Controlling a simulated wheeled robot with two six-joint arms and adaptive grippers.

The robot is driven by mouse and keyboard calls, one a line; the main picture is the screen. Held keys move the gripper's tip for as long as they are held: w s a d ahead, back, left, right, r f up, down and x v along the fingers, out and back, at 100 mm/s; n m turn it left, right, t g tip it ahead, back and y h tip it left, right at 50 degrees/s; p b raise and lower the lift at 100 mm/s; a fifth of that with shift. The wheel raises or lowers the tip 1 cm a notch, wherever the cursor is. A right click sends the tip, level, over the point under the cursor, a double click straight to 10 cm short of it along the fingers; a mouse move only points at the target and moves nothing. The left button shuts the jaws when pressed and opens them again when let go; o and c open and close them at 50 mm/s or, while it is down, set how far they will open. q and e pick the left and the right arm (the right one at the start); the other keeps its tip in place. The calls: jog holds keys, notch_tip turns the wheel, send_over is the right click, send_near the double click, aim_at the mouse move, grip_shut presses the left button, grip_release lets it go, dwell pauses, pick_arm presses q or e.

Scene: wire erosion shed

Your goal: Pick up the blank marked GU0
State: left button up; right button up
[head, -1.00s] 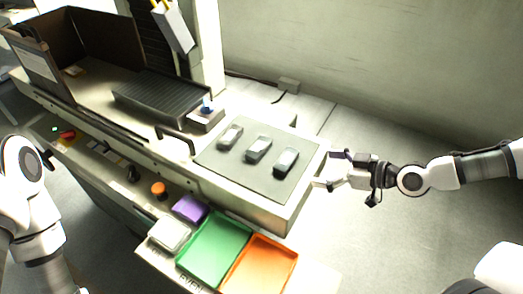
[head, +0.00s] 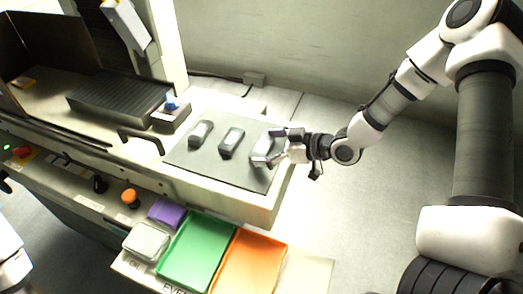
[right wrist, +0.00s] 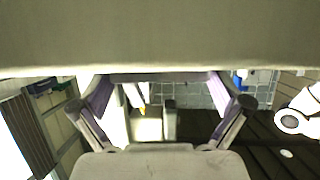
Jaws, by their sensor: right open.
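No marking is legible, so I cannot tell which is GU0. My right gripper (head: 270,147) is open at the right blank, with its fingers on either side of that blank in the picture. I cannot tell whether they touch it. In the right wrist view the spread fingers (right wrist: 162,108) show below a broad pale surface, and no blank is clear. My left gripper is out of view.
A green tray (head: 196,252), an orange tray (head: 250,262), a purple box (head: 167,211) and a pale box (head: 146,241) sit in front of the bench. A ribbed dark block (head: 115,98) stands left of the mat. Open floor lies to the right.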

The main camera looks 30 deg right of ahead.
jog(key=c, duration=1.2)
jog(key=shift+c, duration=0.4)
jog(key=shift+r, duration=0.15)
